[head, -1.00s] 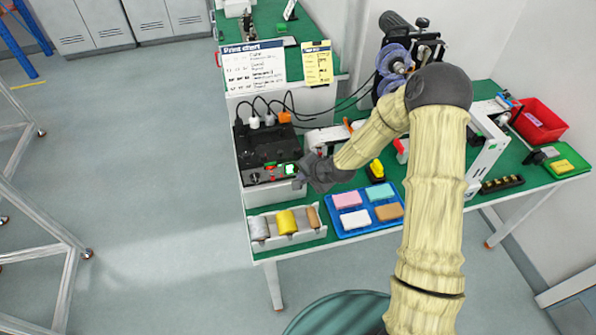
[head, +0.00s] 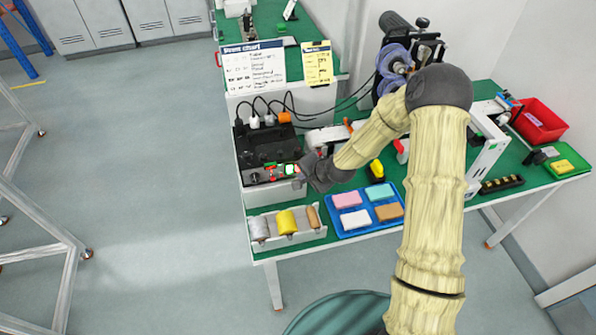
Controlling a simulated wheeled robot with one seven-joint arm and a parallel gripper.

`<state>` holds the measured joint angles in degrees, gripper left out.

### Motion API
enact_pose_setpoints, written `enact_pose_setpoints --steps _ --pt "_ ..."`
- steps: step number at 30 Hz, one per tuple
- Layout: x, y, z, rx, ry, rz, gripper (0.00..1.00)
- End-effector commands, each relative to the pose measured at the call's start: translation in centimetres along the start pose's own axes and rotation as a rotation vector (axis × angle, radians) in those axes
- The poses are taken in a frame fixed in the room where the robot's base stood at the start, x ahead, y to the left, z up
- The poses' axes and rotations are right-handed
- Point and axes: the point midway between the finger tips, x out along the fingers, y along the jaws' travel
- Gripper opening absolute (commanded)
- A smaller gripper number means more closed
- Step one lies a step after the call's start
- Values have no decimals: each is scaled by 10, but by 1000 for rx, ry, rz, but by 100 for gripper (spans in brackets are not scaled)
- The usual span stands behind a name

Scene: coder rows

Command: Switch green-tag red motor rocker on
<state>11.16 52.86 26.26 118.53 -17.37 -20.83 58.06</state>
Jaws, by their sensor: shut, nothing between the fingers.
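A black switch unit (head: 262,146) stands at the left end of the green bench, with a narrow control strip along its front. On that strip are small red marks and a green-lit patch (head: 290,169) with red beside it. The rocker and its tag are too small to tell apart. My gripper (head: 303,171) is shut and empty, its tip at the right end of the strip, right beside the green patch. I cannot tell whether it touches the rocker. My dark wrist hides what lies just right of there.
Black, white and orange plugs (head: 284,117) with cables stand behind the unit. In front are a rack of rolls (head: 287,238) and a blue tray (head: 374,227) of coloured blocks. A yellow object (head: 377,168) is right of my wrist. A red bin (head: 539,112) stands far right.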

Motion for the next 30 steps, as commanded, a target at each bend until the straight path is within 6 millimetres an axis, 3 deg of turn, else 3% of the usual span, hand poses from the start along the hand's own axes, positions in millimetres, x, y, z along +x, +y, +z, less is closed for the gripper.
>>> enact_pose_setpoints --steps 18,30 --pt "-9 6 7 -1 0 0 0" --pt "-31 22 22 0 -1 1 0"
